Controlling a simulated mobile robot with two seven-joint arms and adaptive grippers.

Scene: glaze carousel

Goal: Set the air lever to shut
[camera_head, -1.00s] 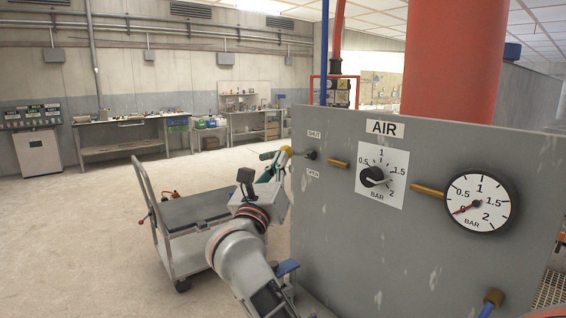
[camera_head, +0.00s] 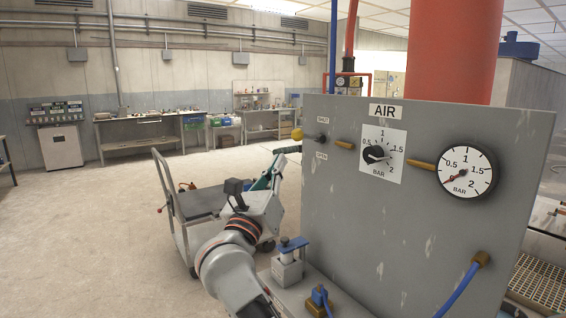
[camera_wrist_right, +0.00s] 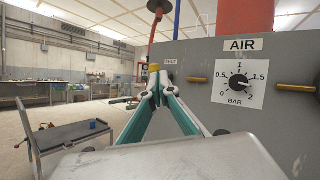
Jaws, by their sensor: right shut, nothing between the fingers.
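The air lever has a yellow knob (camera_head: 297,134) and sticks out to the left from its pivot on the grey panel (camera_head: 400,250). It points roughly level, between the SHUT label (camera_head: 322,120) above and the OPEN label (camera_head: 321,156) below. My right gripper (camera_head: 286,152) is shut and empty, with its tips just below and left of the knob. In the right wrist view the shut fingertips (camera_wrist_right: 154,88) are just under the yellow knob (camera_wrist_right: 154,68). I cannot tell whether they touch it. The fingers hide the lever's pivot there. My left gripper is not in view.
The panel also carries a BAR dial knob (camera_head: 374,154) and a pressure gauge (camera_head: 466,171) with its needle near 0. A grey cart (camera_head: 200,203) stands left of my right arm. A small grey block with a blue top (camera_head: 288,265) is below the panel. Open floor lies left.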

